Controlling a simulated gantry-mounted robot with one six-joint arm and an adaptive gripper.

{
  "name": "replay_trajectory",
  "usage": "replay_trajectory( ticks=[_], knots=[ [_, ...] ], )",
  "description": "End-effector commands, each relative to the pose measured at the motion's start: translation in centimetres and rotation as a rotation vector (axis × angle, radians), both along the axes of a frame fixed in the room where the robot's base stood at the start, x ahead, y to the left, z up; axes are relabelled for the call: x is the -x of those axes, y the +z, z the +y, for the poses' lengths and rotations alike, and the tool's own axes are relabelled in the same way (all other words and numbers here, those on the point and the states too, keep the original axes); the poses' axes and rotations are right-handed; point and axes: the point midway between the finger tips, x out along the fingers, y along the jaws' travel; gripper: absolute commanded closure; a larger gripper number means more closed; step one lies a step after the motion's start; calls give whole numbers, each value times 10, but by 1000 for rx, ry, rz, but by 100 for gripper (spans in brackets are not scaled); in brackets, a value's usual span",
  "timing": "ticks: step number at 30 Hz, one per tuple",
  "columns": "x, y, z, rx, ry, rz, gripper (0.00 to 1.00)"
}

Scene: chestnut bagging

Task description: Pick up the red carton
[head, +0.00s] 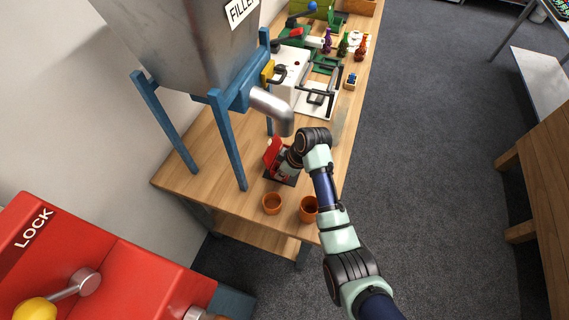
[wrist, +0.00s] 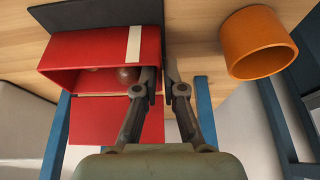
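The red carton (head: 272,152) stands on a dark pad (head: 270,177) beneath the filler spout. In the wrist view the carton (wrist: 90,50) has its flap open, a white stripe on its side and brown chestnuts (wrist: 127,75) inside. My gripper (head: 287,165) is at the carton, and my wrist hides part of it in the head view. In the wrist view the fingertips of my gripper (wrist: 161,80) are close together at the carton's right wall, one finger on the inner side and one outside. They look closed on that wall; the exact contact is hard to see.
The filler's blue legs (head: 228,140) and metal spout (head: 272,108) are close by. Bottles and fixtures crowd the far table.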

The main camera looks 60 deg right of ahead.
Motion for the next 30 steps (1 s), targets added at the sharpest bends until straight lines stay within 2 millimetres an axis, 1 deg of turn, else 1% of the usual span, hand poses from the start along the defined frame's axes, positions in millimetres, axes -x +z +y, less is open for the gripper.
replay_trajectory(
  ticks=[14,17,20,21,30],
  knots=[
    [0,1,0,1,0,-1,100],
    [0,6,0,1,0,-1,100],
    [0,17,-1,1,0,-1,100],
    [-1,13,-9,0,-1,-1,100],
    [-8,12,-66,-1,-2,0,100]
  ],
)
